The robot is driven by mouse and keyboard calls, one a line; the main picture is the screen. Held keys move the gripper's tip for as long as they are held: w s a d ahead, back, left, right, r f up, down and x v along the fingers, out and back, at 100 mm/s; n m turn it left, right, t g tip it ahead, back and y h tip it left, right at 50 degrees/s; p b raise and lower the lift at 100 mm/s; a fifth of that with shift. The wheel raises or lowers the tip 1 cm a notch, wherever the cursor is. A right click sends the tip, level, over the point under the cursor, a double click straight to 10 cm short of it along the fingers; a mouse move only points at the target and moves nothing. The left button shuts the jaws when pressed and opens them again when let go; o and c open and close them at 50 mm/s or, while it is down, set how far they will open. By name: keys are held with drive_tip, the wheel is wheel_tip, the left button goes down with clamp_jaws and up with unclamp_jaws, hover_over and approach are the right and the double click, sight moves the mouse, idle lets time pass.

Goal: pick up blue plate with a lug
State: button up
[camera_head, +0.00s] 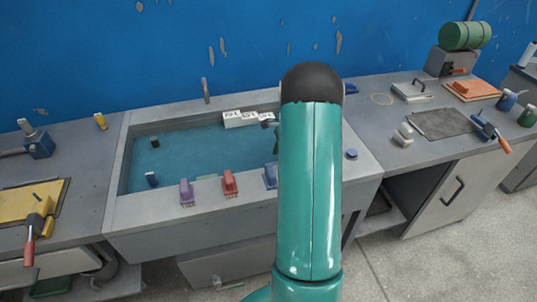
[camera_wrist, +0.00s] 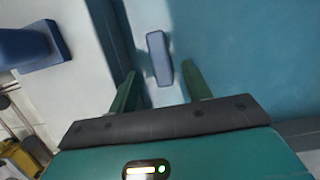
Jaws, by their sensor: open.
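In the wrist view my gripper (camera_wrist: 161,86) is open. Its two green fingers stand apart, with nothing held between them. A small blue-grey piece with a long rounded top (camera_wrist: 159,55), seen from above, lies just beyond the fingertips, in line with the gap. I take it for the blue plate's lug; any plate below it is hard to make out. In the head view a blue piece (camera_head: 270,176) stands at the basin's front edge, partly hidden by my arm. I cannot tell if it is the same piece. My gripper is mostly hidden there.
The teal-floored basin (camera_head: 119,208) has a purple piece (camera_head: 187,192) and a red piece (camera_head: 230,184) along its front edge. A dark blue piece (camera_head: 152,179) is inside. White number cards (camera_head: 233,119) stand at the back. A blue block (camera_wrist: 22,48) shows left in the wrist view.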

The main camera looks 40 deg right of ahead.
sight(275, 163)
drive_tip(key=x, duration=0.4)
drive_tip(key=shift+f, duration=0.2)
clamp_jaws()
drive_tip(key=shift+r, duration=0.1)
drive_tip(key=shift+w+r, duration=0.1)
drive_tip(key=shift+r, duration=0.05)
